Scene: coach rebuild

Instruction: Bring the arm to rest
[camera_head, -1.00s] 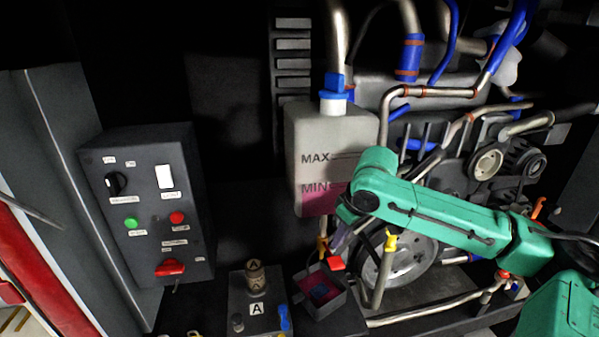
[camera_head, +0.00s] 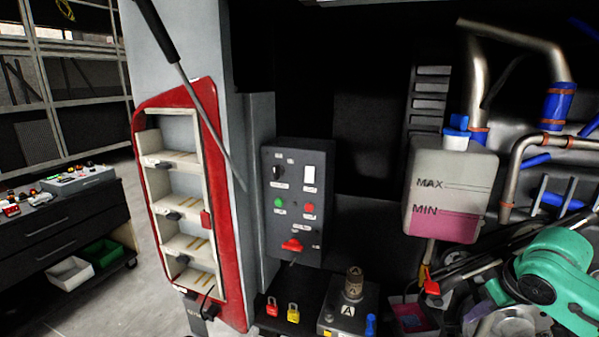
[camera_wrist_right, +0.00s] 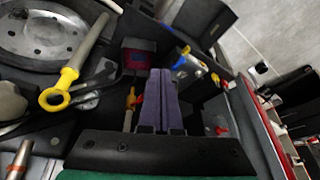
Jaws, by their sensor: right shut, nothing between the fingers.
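My right arm's green link (camera_head: 556,265) comes in at the lower right of the head view, in front of the engine. My right gripper shows in the wrist view (camera_wrist_right: 161,80), with its two purple fingers side by side, shut and empty. In the head view the fingers are small and mostly hidden near the engine's lower part. My left gripper is in neither view.
The coolant tank (camera_head: 450,192) hangs left of the arm. A small bin (camera_head: 412,317) and box A (camera_head: 345,312) stand below. The control panel (camera_head: 298,205) and red-framed shelf (camera_head: 180,240) are left. A yellow-ringed rod (camera_wrist_right: 72,78) lies close to the fingers.

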